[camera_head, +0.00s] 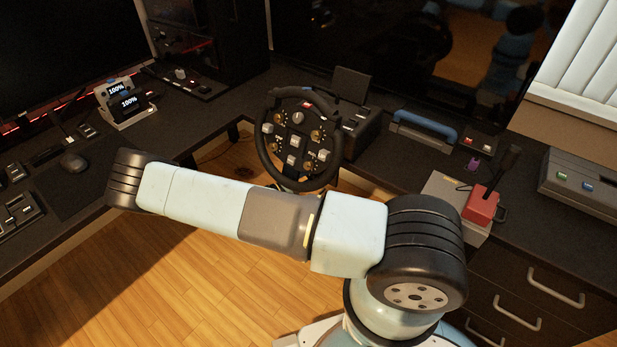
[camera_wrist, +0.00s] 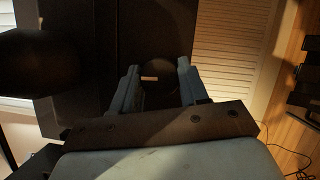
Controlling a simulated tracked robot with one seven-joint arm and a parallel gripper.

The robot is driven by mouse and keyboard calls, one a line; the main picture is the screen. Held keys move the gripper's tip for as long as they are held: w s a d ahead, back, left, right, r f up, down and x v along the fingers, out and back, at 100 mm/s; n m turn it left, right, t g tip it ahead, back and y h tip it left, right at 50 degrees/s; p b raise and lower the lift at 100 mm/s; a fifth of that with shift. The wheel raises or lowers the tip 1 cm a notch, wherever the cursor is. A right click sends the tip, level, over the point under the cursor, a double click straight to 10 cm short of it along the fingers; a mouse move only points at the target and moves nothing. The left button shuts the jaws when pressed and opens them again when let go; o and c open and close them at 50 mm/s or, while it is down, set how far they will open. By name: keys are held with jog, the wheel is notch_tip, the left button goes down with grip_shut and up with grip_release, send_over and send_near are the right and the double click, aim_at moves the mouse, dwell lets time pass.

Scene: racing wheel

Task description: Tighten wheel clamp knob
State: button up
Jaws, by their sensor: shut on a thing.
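In the wrist view my gripper (camera_wrist: 159,68) has its two blue-grey fingers on either side of a dark round knob (camera_wrist: 160,88) with a small pale mark. The fingers are shut on the knob, though the dim light hides the exact contact. The knob sits against a dark panel (camera_wrist: 105,30). In the head view the racing wheel (camera_head: 268,158), black with several knobs and buttons on its face, stands at the desk edge. My arm crosses in front of and below it; my gripper and the clamp knob are hidden there.
The black desk (camera_head: 85,235) curves around the wheel. A mouse (camera_head: 73,162) and a small display (camera_head: 125,103) are at left. A box with a blue handle (camera_head: 424,127) and a red lever unit (camera_head: 481,205) are at right. A dark rounded shape (camera_wrist: 35,62) is close at left in the wrist view.

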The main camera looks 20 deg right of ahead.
jog(key=shift+f, duration=0.15)
jog(key=o, duration=1.1)
jog(key=shift+c, duration=0.2)
jog(key=v, duration=1.3)
jog(key=shift+a, duration=0.35)
jog(key=shift+s+f, duration=0.1)
